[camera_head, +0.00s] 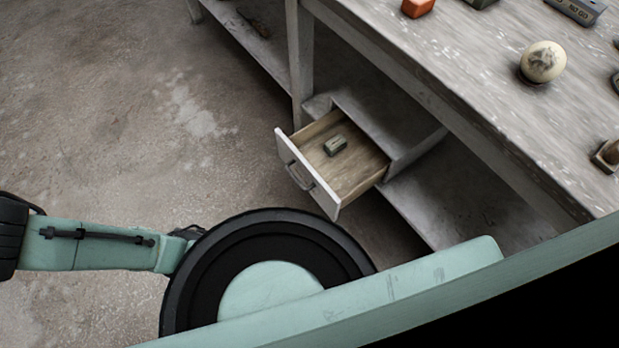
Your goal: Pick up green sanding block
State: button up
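A small green block (335,145), which looks like the green sanding block, lies inside an open drawer (365,172). It rests on the wooden drawer bottom, towards the back left, with a lighter patch on it. The drawer has a white front with a dark handle and sticks out below the workbench. A second dark greenish block (481,3) is cut off by the top edge, on the benchtop. My gripper is not in view; only teal and black parts of my own body show along the bottom and left.
The workbench (470,60) carries an orange block (417,8), a stained plaster sphere (543,62), a grey box-like block (577,10) and a brown-topped item (607,155) at the right. A bench leg (299,60) stands left of the drawer. The concrete floor (130,120) at left is clear.

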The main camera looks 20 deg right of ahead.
aim_at(337, 144)
jog(key=z, duration=2.2)
jog(key=u, duration=1.55)
jog(key=i+j+z, duration=0.1)
jog(key=j, duration=0.2)
jog(key=i+j+z, duration=0.1)
jog(key=j, duration=0.2)
